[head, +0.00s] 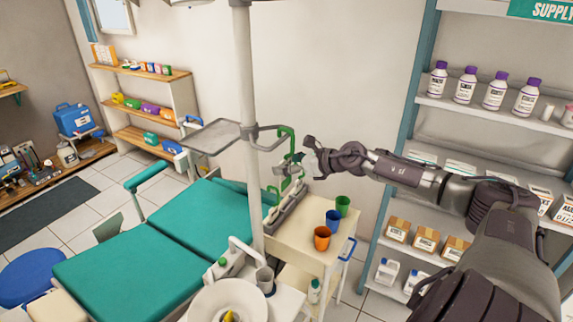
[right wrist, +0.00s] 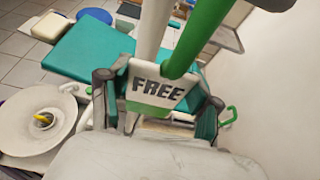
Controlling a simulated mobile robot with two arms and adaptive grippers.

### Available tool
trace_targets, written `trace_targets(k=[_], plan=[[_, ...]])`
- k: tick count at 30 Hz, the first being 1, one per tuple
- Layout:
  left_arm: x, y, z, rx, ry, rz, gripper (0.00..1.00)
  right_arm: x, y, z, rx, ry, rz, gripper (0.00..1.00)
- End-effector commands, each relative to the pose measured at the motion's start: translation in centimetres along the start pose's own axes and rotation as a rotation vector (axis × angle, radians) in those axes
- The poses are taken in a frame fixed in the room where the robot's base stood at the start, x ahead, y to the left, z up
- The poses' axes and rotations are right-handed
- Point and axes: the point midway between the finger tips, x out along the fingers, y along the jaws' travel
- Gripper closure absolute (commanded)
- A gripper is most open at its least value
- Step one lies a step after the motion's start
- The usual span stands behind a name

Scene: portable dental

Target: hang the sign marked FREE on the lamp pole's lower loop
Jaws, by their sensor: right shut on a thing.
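The sign marked FREE (right wrist: 157,88) is a white plate with dark letters and a green lower part, in the right wrist view. A thick green hook (right wrist: 200,32) rises from it. In the head view the green hook (head: 291,143) stands at the outer end of the grey loop (head: 266,130) on the white lamp pole (head: 248,90). I cannot tell whether the hook is over the loop or only beside it. My right gripper (head: 291,170) is shut on the sign, just right of the pole. My left gripper is not in view.
A grey tray (head: 213,136) juts left from the pole. Below stand a cart (head: 300,238) with green, blue and orange cups, and a teal dental chair (head: 140,260). A stocked supply shelf (head: 480,112) is at the right. Bare wall lies behind the sign.

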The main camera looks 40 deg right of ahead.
Motion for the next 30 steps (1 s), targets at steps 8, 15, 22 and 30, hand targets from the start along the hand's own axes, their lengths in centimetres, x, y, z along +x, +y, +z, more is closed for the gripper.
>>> trace_targets(k=[8, 15, 22, 30], plan=[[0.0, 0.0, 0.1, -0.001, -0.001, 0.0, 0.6, 0.0, 0.0, 0.0, 0.0, 0.0, 0.0, 0.08], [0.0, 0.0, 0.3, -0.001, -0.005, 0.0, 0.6, 0.0, 0.0, 0.0, 0.0, 0.001, 0.0, 0.08], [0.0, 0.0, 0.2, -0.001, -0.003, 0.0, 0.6, -0.8, -0.1, -0.3, 0.004, 0.003, -0.002, 0.08], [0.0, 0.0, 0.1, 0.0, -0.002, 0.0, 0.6, -2.5, -0.1, -0.4, 0.003, 0.005, -0.002, 0.08]])
